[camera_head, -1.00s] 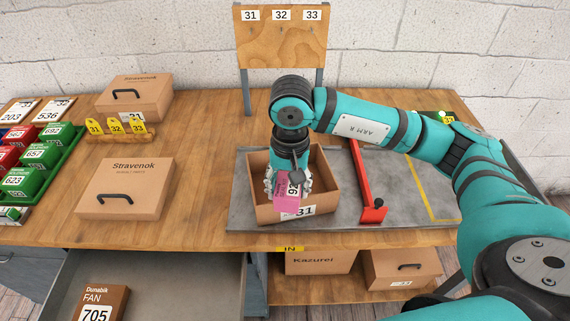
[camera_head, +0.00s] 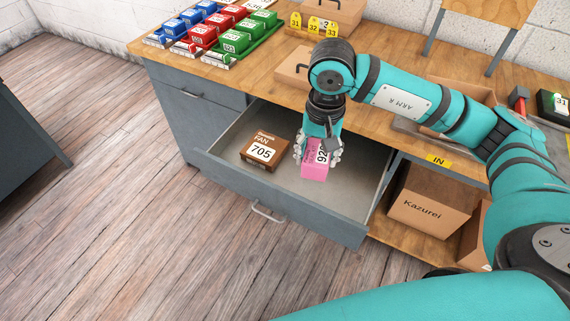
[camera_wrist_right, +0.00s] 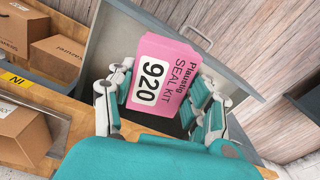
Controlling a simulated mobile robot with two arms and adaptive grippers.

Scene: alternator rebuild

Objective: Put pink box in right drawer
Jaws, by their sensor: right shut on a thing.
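The pink box (camera_head: 316,158), labelled 920 seal kit, is held between the fingers of my right gripper (camera_head: 318,148). In the right wrist view the pink box (camera_wrist_right: 162,82) sits between the two finger sets of the gripper (camera_wrist_right: 160,115). My right gripper is shut on it, over the inside of the open drawer (camera_head: 300,205) under the workbench. I cannot tell whether the box touches the drawer floor. A brown box (camera_head: 264,149) marked 705 lies in the drawer, left of the pink box. My left gripper is not in view.
The workbench top (camera_head: 240,75) carries red, green and blue bins (camera_head: 225,30). A Kazurei carton (camera_head: 428,200) sits on the lower shelf right of the drawer. A closed drawer (camera_head: 195,92) is at the left. Wooden floor lies in front.

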